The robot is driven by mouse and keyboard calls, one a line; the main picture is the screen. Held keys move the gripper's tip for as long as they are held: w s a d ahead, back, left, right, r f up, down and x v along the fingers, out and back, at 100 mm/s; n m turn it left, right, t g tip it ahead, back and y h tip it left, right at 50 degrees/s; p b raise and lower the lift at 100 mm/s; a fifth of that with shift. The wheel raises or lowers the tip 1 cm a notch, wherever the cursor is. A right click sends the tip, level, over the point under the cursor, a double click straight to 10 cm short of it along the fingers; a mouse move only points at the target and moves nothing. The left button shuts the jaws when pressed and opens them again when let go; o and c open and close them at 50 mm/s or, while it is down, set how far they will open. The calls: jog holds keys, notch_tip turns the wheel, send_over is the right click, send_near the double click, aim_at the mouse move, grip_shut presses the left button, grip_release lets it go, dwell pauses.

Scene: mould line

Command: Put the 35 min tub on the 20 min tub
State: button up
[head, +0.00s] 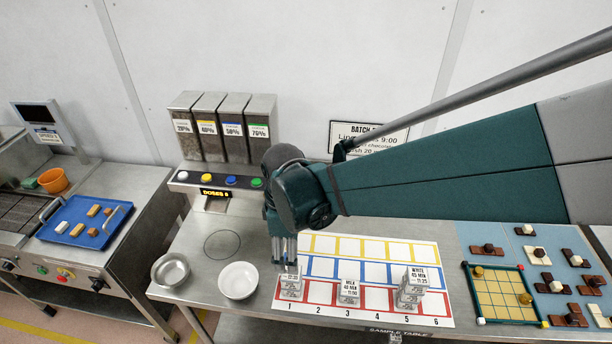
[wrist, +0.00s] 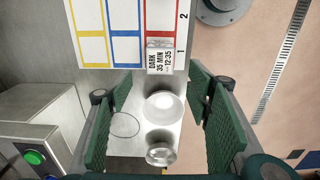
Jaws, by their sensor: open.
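The 35 min tub (wrist: 160,57) is a pale block labelled DARK, 35 MIN, 12:35 in the wrist view, in column 1 of the red row. In the head view it tops what looks like a stack (head: 290,284) at column 1, partly hidden by my gripper (head: 285,250). My gripper is open above and behind that stack; its green fingers (wrist: 162,88) stand apart with nothing between them. A MILK 40 MIN tub (head: 349,291) is at column 3. A WHITE 45 MIN tub (head: 416,279) tops a stack at column 5. No 20 min label is readable.
The tubs stand on a white sheet (head: 440,313) of coloured squares. A white bowl (head: 238,281) and a metal bowl (head: 171,270) stand left of it. A dispenser (head: 222,130) is behind. A yellow grid board (head: 500,295) and chocolate pieces are at right.

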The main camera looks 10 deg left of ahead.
jog(key=shift+d, duration=0.1)
dwell(0.3)
jog(key=s+d+r+m+t, duration=0.1)
jog(key=d+r+m, duration=0.3)
jog(key=d, duration=0.7)
jog(key=s+d+r+m+t, duration=0.2)
jog(key=d+r+m, duration=0.3)
jog(key=d+m, duration=0.3)
jog(key=s+d+r+m+t, duration=0.2)
jog(key=d+r+m+t, duration=0.2)
jog(key=d, duration=1)
jog(key=shift+r+m, duration=0.55)
jog(key=shift+m, duration=0.45)
